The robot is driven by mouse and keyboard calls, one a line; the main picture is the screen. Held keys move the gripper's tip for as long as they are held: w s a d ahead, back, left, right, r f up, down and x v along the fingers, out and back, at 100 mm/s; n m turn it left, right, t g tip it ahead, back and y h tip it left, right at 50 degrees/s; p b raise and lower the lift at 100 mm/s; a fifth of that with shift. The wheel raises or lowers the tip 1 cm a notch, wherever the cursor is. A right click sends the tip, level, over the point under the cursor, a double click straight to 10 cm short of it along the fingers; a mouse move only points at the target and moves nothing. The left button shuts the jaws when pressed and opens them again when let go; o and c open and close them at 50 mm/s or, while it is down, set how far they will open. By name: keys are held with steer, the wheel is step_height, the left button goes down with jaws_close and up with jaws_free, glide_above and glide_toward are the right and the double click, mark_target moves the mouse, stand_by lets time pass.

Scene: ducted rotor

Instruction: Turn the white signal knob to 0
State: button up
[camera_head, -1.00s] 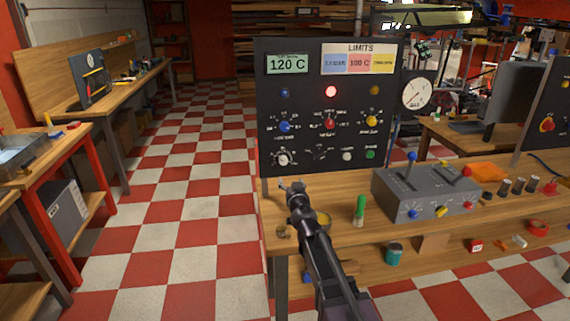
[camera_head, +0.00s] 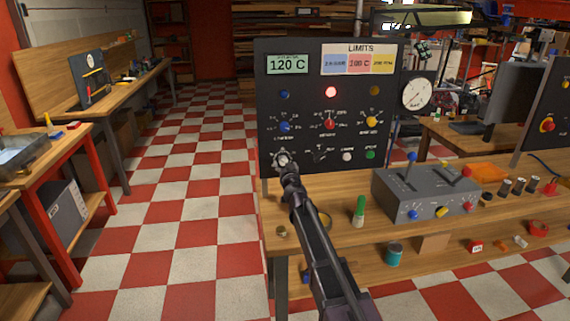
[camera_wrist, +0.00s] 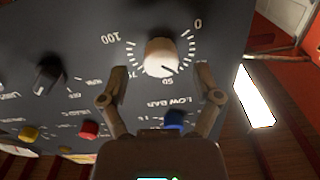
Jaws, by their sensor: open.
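The white signal knob (camera_head: 282,157) is at the lower left of the black control panel (camera_head: 390,130), partly hidden by my gripper (camera_head: 287,172). In the wrist view the knob (camera_wrist: 160,54) sits inside a dial with marks labelled 0, 50 and 100, which appears upside down. A dark pointer line on the knob faces the side of the 50 label. My gripper (camera_wrist: 161,72) is open, with one finger on each side of the knob. Gaps show between the fingers and the knob, so it is not gripped.
The panel also carries a black knob (camera_wrist: 46,74), a red knob (camera_head: 330,124), a yellow knob (camera_head: 372,121) and a lit red lamp (camera_head: 331,91). A grey lever box (camera_head: 425,195) and a green-capped tube (camera_head: 359,211) stand on the bench to the right.

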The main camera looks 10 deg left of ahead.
steer(key=shift+x, duration=1)
jaws_close()
steer(key=shift+d, duration=0.1)
